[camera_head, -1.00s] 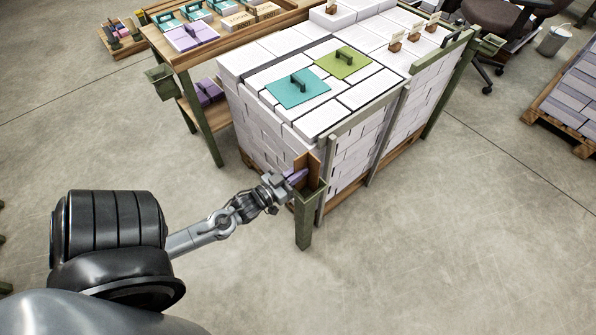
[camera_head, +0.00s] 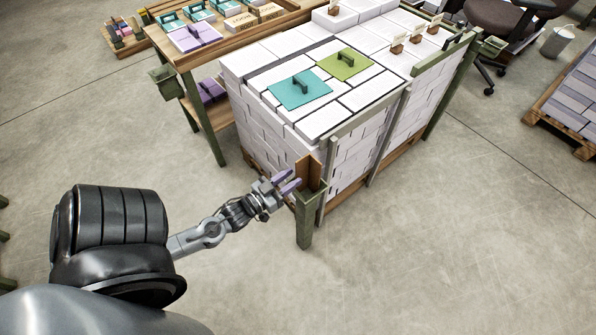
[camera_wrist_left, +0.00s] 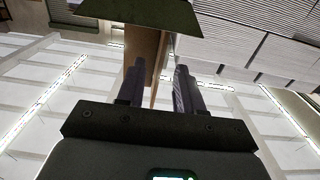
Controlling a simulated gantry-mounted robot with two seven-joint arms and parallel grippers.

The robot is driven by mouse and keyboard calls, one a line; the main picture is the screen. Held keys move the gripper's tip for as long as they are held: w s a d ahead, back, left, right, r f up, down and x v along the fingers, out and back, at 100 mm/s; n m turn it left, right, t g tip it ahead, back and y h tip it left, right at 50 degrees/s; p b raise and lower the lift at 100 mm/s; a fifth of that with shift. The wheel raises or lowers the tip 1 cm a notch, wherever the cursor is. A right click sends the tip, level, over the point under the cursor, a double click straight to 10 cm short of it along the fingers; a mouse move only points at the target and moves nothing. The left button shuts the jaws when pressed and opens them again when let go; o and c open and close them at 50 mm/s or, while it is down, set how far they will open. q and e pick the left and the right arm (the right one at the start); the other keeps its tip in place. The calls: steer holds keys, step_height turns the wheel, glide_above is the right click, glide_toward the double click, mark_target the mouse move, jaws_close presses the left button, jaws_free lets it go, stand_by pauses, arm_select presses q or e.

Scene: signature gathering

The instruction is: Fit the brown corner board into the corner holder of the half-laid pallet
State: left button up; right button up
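The brown corner board (camera_head: 309,172) stands upright in the green corner holder (camera_head: 304,222) at the near corner of the half-laid pallet stack (camera_head: 268,140). Its lower part is hidden by the holder. My left gripper (camera_head: 282,183) is open, with its two purple-grey fingers spread, just left of the board and apparently clear of it. In the left wrist view the board (camera_wrist_left: 148,48) shows beyond and between the open fingers (camera_wrist_left: 158,88), with the dark green holder (camera_wrist_left: 145,12) at the top. My right gripper is not in view.
Teal (camera_head: 299,90) and green (camera_head: 345,64) handled plates lie on the white stack. Green rails and posts (camera_head: 376,138) line its right side. A wooden workbench (camera_head: 197,60) stands behind left. The near floor is clear.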

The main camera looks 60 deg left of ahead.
arm_select(q)
steer(key=p+v, duration=0.2)
steer(key=v, duration=0.5)
steer(key=w+d+f+g+h, duration=0.2)
steer(key=w+d+g, duration=0.5)
steer(key=d, duration=0.4)
steer(key=s+d+r+m+g+h, duration=0.1)
steer(key=s+d+r+m+g, duration=0.1)
steer(key=d, duration=0.3)
steer(key=s+d+r+m+g+h, duration=0.1)
steer(key=s+d+r+m+g, duration=0.1)
steer(key=s+d+g, duration=0.2)
steer(key=shift+d+m+g, duration=0.3)
steer(key=shift+d+g, duration=0.2)
steer(key=shift+d, duration=0.05)
steer(key=shift+r, duration=0.15)
